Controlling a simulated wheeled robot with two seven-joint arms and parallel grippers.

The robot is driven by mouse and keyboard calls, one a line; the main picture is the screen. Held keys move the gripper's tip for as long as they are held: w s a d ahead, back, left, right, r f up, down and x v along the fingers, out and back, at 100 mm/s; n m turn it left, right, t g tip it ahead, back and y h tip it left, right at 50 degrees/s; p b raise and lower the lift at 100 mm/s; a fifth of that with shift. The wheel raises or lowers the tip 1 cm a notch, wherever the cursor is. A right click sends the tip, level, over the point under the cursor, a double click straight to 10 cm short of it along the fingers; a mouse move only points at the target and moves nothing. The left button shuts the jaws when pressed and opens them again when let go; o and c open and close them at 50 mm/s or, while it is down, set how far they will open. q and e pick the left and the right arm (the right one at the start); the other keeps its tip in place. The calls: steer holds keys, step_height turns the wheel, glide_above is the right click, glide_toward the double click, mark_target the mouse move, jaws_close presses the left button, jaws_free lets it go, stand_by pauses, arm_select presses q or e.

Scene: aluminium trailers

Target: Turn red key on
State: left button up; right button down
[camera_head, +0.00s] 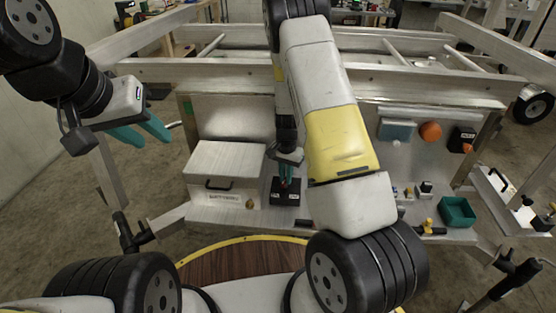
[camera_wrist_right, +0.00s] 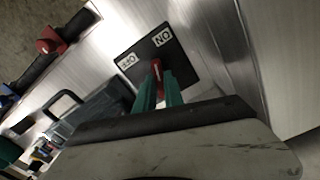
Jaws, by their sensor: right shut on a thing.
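The red key (camera_wrist_right: 156,68) stands on a black switch plate with white "OFF" and "ON" labels (camera_wrist_right: 146,54). In the right wrist view the key's tip shows between the teal fingers, midway between the two labels. The black switch box (camera_head: 286,191) sits on the metal shelf in the head view. My right gripper (camera_head: 287,172) reaches down over it, and its fingers (camera_wrist_right: 158,86) are shut on the red key; the fingers hide part of it. My left gripper (camera_head: 146,131) hangs at the left, away from the switch, with its teal fingers apart and empty.
A metal box with a black handle (camera_head: 222,175) stands left of the switch. A green bin (camera_head: 457,212), an orange round knob (camera_head: 431,131) and small parts are at the right. A metal back panel (camera_head: 235,118) rises behind the shelf.

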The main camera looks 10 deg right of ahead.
steer(key=m, duration=0.4)
steer(key=shift+m, duration=0.4)
stand_by(0.4)
steer(key=c, duration=1.4)
jaws_free()
steer(key=shift+c, duration=0.2)
steer(key=shift+r, duration=3.95)
